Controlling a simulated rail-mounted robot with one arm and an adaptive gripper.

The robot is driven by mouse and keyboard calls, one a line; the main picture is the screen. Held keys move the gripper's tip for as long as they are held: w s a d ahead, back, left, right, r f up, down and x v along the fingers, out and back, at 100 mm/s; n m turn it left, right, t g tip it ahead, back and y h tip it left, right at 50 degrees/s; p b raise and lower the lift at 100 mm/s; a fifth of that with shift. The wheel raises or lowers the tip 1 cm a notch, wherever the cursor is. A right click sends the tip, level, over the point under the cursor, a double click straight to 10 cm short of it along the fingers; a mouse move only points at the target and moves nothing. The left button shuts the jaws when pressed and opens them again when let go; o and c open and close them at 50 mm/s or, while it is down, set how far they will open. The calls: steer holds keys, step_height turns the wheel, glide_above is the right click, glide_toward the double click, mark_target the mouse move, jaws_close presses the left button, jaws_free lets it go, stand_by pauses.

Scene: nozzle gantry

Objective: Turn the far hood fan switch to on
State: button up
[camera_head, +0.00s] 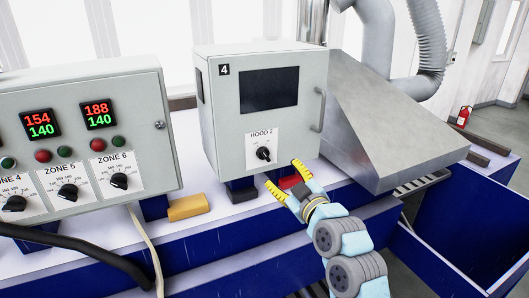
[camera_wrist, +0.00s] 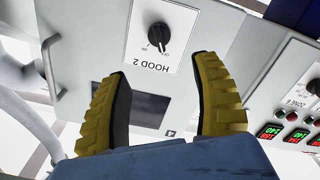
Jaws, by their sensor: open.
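The hood fan switch is a black rotary knob (camera_head: 263,153) on a white plate marked HOOD 2, low on the front of a grey box (camera_head: 222,110) marked 4. My gripper (camera_head: 284,175) is open, with yellow ribbed fingers, just below and to the right of the knob in the head view. In the wrist view the fingers (camera_wrist: 157,68) are spread apart, with the knob beyond them; nothing is between them.
A zone control box (camera_head: 140,85) with dials and red and green displays stands at left. A metal hood (camera_head: 385,120) with a duct stands at right. Yellow (camera_head: 188,207) and black (camera_head: 243,195) blocks lie below the box. A dark cable (camera_head: 80,246) crosses the front left.

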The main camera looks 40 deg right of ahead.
mark_target(266, 156)
steer(key=shift+p+x, duration=1.5)
steer(key=shift+x, duration=4.45)
steer(key=shift+f, duration=0.1)
jaws_close()
